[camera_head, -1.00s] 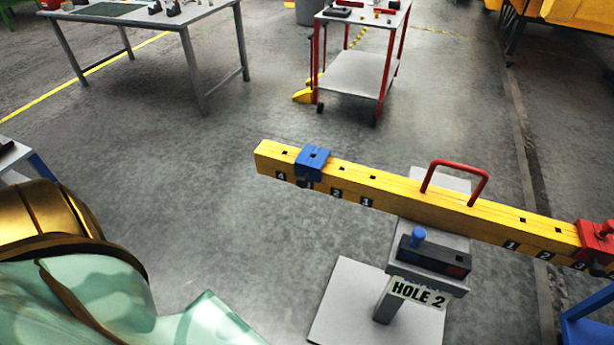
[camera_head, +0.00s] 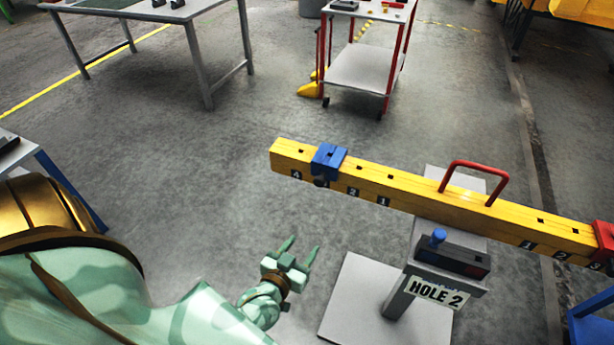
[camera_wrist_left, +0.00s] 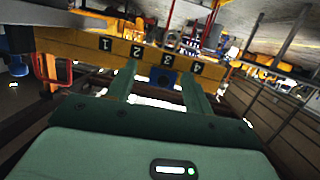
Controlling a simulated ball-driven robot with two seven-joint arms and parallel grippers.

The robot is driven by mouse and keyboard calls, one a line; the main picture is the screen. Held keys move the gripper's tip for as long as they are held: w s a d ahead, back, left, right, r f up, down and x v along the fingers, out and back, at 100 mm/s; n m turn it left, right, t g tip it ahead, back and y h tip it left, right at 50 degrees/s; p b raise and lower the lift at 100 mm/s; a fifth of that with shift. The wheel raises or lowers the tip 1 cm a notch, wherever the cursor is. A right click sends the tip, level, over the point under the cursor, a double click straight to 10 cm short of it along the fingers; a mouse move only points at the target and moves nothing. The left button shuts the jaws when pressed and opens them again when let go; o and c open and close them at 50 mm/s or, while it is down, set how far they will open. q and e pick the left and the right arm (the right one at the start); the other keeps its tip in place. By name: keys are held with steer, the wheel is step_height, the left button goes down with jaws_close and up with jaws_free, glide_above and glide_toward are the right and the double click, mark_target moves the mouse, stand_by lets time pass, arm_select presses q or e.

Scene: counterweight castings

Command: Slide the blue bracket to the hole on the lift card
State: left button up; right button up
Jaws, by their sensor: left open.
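The blue bracket (camera_head: 328,160) sits around the yellow beam (camera_head: 400,190) near its left end, between the labels 4 and 2. It also shows in the left wrist view (camera_wrist_left: 163,79), by the label 3. The lift card (camera_head: 436,292) on the stand reads HOLE 2. My left gripper (camera_head: 300,247) is open and empty, in front of and below the beam's left part, apart from the bracket. In the left wrist view its two fingers (camera_wrist_left: 158,88) point toward the beam, with the bracket between them in the picture. My right gripper is out of view.
A red handle (camera_head: 480,164) arches over the beam's middle. A red bracket (camera_head: 604,240) is at the right end. A dark box with a blue knob (camera_head: 438,236) stands below the beam. A grey table (camera_head: 165,12) and a red trolley (camera_head: 365,70) are farther back.

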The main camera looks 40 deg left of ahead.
arm_select(q)
steer(key=t+y, duration=0.2)
glide_toward(318, 183)
steer(key=shift+n, duration=0.3)
steer(key=b+x, duration=0.7)
steer(key=x, duration=0.3)
steer(key=shift+w+f, duration=0.15)
steer(key=shift+f, duration=0.05)
steer(key=shift+w+b, duration=0.2)
steer(key=shift+b, duration=0.1)
steer(key=shift+w+a+r, duration=0.1)
steer(key=shift+r, duration=0.05)
